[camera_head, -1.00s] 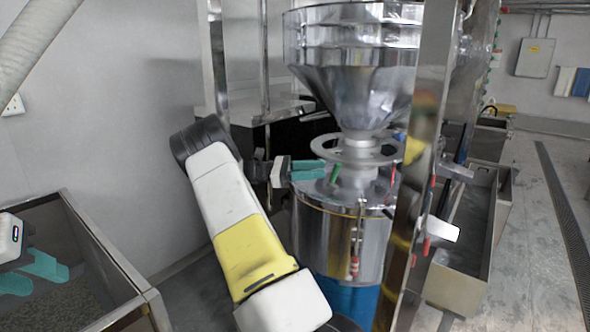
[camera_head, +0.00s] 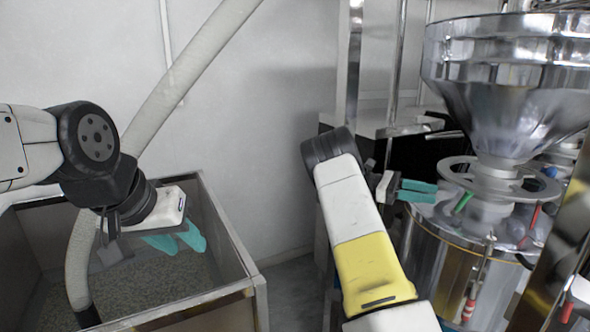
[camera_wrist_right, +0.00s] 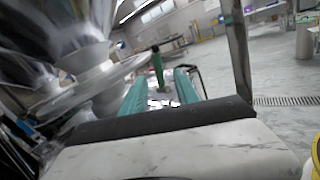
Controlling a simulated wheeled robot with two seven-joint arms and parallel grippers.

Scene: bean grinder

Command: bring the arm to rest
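My left gripper (camera_head: 182,240) hangs over the metal bin at the left in the head view. Its teal fingers are spread a little and nothing shows between them. My right gripper (camera_head: 418,191) is beside the grinder, its teal fingers pointing right at the level of the ring under the hopper. In the right wrist view its two fingers (camera_wrist_right: 158,92) stand apart. A green-handled lever (camera_head: 463,202) is just right of the fingertips in the head view. In the right wrist view the green handle (camera_wrist_right: 157,66) shows beyond the gap between the fingers; I cannot tell if they touch.
The grinder's steel hopper (camera_head: 507,75) and drum (camera_head: 445,250) fill the right side. The open bin (camera_head: 232,262) holds grainy material, and a grey hose (camera_head: 170,90) runs down into it. A metal frame post (camera_head: 560,245) stands at the right. Floor shows between bin and grinder.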

